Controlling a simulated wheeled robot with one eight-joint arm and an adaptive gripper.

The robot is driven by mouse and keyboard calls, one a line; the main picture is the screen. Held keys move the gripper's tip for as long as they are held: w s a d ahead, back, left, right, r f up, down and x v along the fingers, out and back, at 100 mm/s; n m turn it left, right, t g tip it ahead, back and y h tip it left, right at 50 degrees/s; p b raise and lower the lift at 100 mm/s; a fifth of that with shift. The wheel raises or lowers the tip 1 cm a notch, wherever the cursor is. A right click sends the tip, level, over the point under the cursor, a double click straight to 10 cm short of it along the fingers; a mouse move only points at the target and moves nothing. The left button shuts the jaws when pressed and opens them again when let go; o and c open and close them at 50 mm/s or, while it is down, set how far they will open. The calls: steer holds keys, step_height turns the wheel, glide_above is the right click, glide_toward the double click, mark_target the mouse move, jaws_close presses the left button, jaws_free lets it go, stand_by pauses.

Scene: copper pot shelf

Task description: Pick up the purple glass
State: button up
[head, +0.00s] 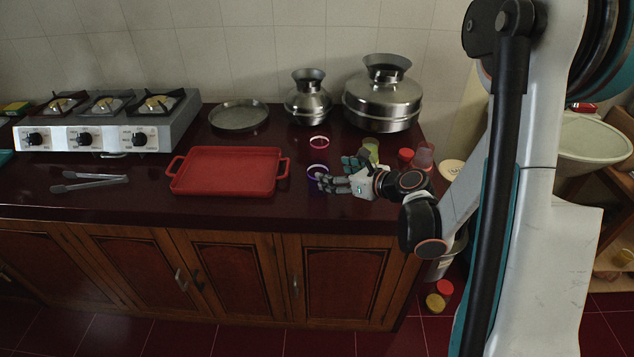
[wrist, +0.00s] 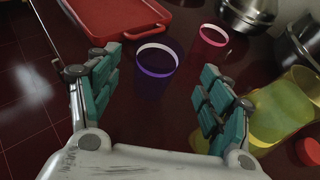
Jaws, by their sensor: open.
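The purple glass (wrist: 156,75) stands upright on the dark red counter, between and just beyond my open fingers in the wrist view. Its white inner rim faces up. In the head view the purple glass (head: 317,174) is right of the red tray, partly hidden by my fingers. My gripper (wrist: 158,103) is open and empty; one finger is left of the glass and the other is right of it. In the head view my gripper (head: 333,180) reaches in from the right, low over the counter. I cannot tell whether a finger touches the glass.
A red tray (head: 226,171) lies to the left. A pink-red glass (wrist: 209,45) stands behind the purple one. A yellow-green glass (wrist: 285,108) and a red-lidded jar (head: 405,156) are close on the right. Metal pots (head: 383,97) stand at the back. The counter's front edge is near.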

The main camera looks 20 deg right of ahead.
mark_target(311, 168)
steer(key=b+x, duration=0.1)
steer(key=x, duration=0.6)
steer(key=b+x, duration=0.2)
steer(key=x, duration=0.3)
steer(key=shift+a+b, duration=0.25)
steer(key=shift+b, duration=0.15)
steer(key=c, duration=1.2)
steer(key=shift+c, duration=0.2)
